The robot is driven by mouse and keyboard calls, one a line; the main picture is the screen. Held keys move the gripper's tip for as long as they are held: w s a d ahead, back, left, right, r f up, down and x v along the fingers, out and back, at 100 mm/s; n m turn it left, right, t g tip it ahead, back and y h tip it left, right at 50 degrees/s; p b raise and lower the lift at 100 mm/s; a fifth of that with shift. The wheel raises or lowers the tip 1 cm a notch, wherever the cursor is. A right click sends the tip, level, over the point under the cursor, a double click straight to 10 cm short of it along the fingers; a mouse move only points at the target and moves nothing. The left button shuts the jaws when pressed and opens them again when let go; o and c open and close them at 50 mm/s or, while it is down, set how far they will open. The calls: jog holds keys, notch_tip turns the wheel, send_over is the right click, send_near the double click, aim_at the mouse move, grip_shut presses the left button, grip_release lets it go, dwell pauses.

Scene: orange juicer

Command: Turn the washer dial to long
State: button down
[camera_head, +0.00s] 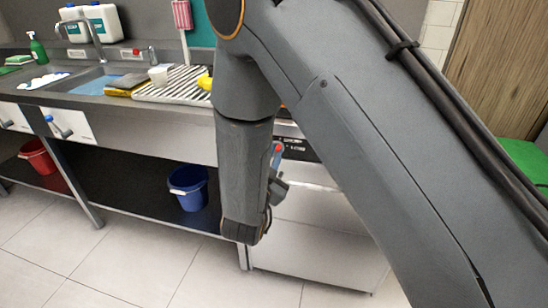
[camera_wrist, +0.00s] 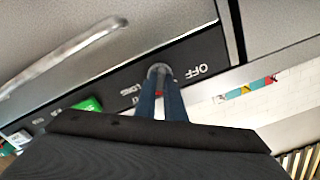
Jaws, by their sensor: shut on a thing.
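The washer (camera_head: 315,225) stands under the right end of the counter, partly hidden by my arm in the head view. Its dark control panel (camera_wrist: 195,52) crosses the wrist view, with OFF and LONG labels that appear upside down. The small grey round dial (camera_wrist: 159,70) sits between these labels. My gripper (camera_wrist: 161,86) is shut on the dial, its two blue fingers on either side of it. The fingers cover part of the dial, and I cannot tell which label it points to. A small red spot shows between the fingers.
A long metal handle (camera_wrist: 65,56) lies on the washer front near the panel. A green part (camera_wrist: 88,104) is on the panel. A sink counter (camera_head: 120,102) extends left, with a blue bucket (camera_head: 188,188) and a red bucket (camera_head: 38,158) below. Tiled floor in front is clear.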

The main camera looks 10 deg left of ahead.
jog(key=m+b, duration=0.1)
jog(key=m, duration=0.3)
jog(key=shift+f+m+b, duration=0.1)
jog(key=shift+m+b, duration=0.2)
jog(key=shift+b, duration=0.1)
jog(key=shift+m+b, duration=0.9)
jog(key=shift+m, duration=0.9)
jog(key=c, duration=1.8)
grip_release()
jog(key=shift+c, duration=0.2)
jog(key=shift+s, duration=0.1)
jog(key=s, duration=0.7)
jog(key=shift+s+a, duration=0.15)
jog(key=shift+s, duration=0.15)
